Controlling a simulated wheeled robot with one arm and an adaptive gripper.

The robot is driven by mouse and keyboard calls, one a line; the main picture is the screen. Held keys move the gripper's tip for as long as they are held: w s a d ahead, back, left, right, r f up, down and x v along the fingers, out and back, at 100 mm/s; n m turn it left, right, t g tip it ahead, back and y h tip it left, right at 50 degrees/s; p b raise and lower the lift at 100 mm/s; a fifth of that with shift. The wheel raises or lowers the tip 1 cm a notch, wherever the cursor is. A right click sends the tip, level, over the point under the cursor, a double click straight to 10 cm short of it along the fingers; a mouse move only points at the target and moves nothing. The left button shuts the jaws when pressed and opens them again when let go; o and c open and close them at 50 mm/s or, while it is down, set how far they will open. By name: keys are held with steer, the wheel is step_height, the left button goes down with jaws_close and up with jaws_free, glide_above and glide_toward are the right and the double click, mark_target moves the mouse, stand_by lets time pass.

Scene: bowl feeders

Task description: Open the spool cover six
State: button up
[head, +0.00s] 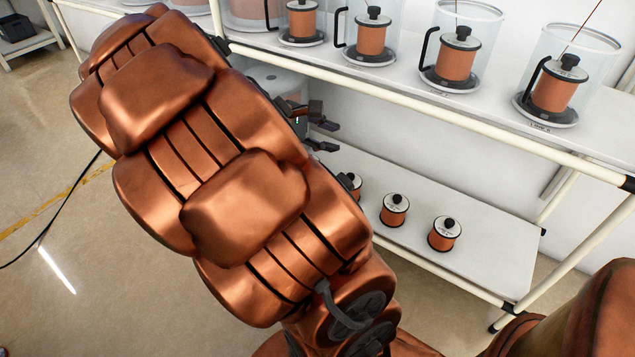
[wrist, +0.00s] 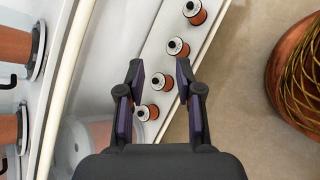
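Several clear cylindrical spool covers with black handles stand on the upper shelf, each around a copper spool. The rightmost cover (head: 593,50) stands upright around its spool (head: 551,92); a small label on the shelf edge beside it is hard to read. I cannot tell for sure which cover is six. My gripper (head: 318,130) is partly hidden behind my arm in the head view, below the upper shelf's front edge. In the wrist view my gripper (wrist: 159,68) is open, its dark fingers apart with nothing held between them.
The upper shelf (head: 490,112) has a pale front rail. The lower shelf (head: 480,270) holds loose copper spools (head: 394,210), also visible in the wrist view (wrist: 178,47). A translucent round container (wrist: 72,140) shows at the wrist view's lower left.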

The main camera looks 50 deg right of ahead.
steer(key=s+a+f+m+y+b, duration=0.1)
steer(key=s+a+f+y+b, duration=0.1)
steer(key=a+f, duration=0.3)
steer(key=shift+s+a+f+m+t, duration=0.2)
steer(key=shift+a+f+m+t, duration=0.1)
steer(key=shift+a, duration=0.45)
